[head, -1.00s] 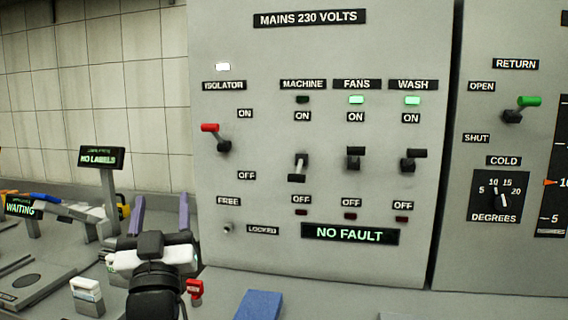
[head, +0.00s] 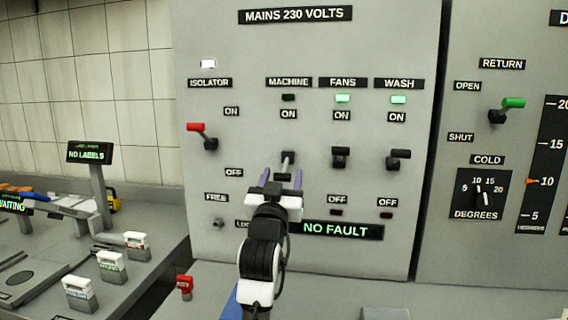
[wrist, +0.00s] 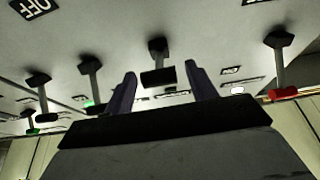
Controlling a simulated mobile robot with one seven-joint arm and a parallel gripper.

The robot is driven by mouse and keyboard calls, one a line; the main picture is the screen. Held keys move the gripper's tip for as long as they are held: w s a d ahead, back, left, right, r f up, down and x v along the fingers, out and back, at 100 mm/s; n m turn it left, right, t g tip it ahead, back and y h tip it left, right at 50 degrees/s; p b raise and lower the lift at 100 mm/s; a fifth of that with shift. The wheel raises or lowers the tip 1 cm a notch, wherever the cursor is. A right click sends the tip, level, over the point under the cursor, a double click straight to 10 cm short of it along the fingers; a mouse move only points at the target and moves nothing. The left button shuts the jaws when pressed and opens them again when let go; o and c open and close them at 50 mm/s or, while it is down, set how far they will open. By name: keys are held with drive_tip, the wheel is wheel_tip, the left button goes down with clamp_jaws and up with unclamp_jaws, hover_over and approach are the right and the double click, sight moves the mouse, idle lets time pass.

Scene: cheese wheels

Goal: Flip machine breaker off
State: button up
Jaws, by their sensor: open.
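The machine breaker (head: 288,158) is a black lever with a pale stem on the grey mains panel (head: 420,40). Its stem slopes down toward OFF, and its lower end is partly hidden by my gripper. The green lamp (head: 288,98) under MACHINE is dark. My gripper (head: 282,176) is open in front of the panel, its two purple fingers either side of the lever's lower part. In the wrist view the breaker's black handle (wrist: 158,77) shows between the spread fingers; I cannot tell whether they touch it. The machine's OFF label and lamp are hidden behind my gripper.
The fans breaker (head: 341,155) and wash breaker (head: 398,158) stand close to the right, under lit green lamps. The red-handled isolator (head: 203,136) is to the left, tilted up. A NO FAULT display (head: 336,230) sits below. Several small labelled blocks stand on the left counter.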

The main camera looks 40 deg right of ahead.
sight(282, 178)
drive_tip(key=shift+p+x, duration=0.3)
drive_tip(key=shift+x, duration=1.3)
drive_tip(key=shift+f, duration=0.1)
clamp_jaws()
